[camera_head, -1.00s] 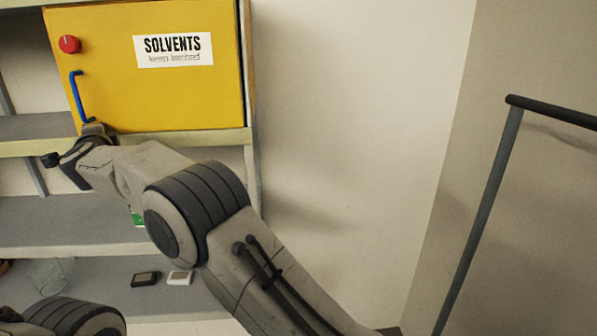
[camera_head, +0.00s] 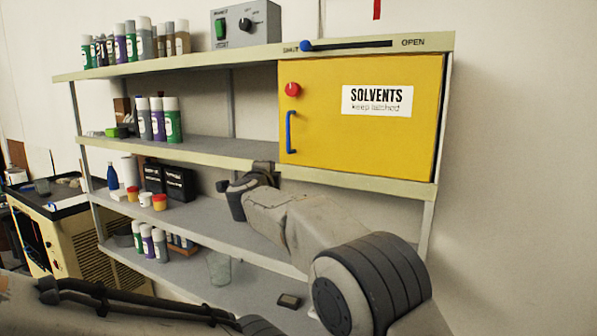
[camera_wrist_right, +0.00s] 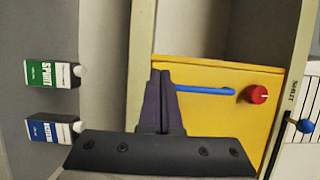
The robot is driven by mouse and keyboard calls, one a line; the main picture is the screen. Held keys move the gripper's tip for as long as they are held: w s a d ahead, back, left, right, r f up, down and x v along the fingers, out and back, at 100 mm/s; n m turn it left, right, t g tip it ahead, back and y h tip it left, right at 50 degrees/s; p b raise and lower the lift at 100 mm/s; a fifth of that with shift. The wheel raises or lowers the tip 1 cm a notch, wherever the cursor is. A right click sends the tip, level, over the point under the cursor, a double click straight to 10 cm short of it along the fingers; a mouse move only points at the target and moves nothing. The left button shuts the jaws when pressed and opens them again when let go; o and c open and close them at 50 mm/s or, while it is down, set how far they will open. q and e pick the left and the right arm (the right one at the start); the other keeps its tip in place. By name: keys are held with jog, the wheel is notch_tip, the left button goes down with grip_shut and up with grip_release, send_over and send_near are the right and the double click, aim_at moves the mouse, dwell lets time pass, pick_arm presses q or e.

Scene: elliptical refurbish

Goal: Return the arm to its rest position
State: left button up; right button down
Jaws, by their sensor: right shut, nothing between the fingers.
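My right arm reaches in from the lower right in the head view. Its gripper (camera_head: 240,190) is below the shut yellow solvents cabinet (camera_head: 370,140), lower and left of the blue handle (camera_head: 290,132). In the right wrist view, the gripper's dark fingers (camera_wrist_right: 162,85) are together and empty. Their tips are close to the left end of the blue handle (camera_wrist_right: 205,90) in that picture; whether they touch it cannot be told. My left arm (camera_head: 130,305) lies along the bottom left of the head view, its gripper out of sight.
Grey shelves (camera_head: 225,205) hold spray cans (camera_head: 158,120), a blue bottle (camera_head: 113,178) and a glass (camera_head: 219,268). A red knob (camera_head: 292,90) is on the cabinet door. A SHUT/OPEN slider (camera_head: 345,44) is above it. Bare wall (camera_head: 520,180) is at right.

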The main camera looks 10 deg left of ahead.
jog(key=s+d+f+n+g+y, duration=0.35)
jog(key=d+f+n, duration=0.7)
jog(key=d, duration=0.35)
jog(key=s+d+f+n+g+h, duration=0.25)
jog(key=s+d+f+g, duration=0.25)
jog(key=s+d+f, duration=0.55)
jog(key=s+d+f+n+g+h, duration=0.1)
jog(key=s+d+f+n+g, duration=0.3)
jog(key=s+d+f, duration=0.7)
jog(key=s+g, duration=0.3)
jog(key=s, duration=0.9)
jog(key=s+a+f+n+g+b, duration=0.1)
jog(key=s+a+n+g+b, duration=0.1)
jog(key=s+a+n+b, duration=0.5)
jog(key=s+a, duration=0.6)
jog(key=shift+s+a+f+n, duration=0.15)
jog(key=shift+s+a+n, duration=0.15)
jog(key=shift+s+n, duration=0.1)
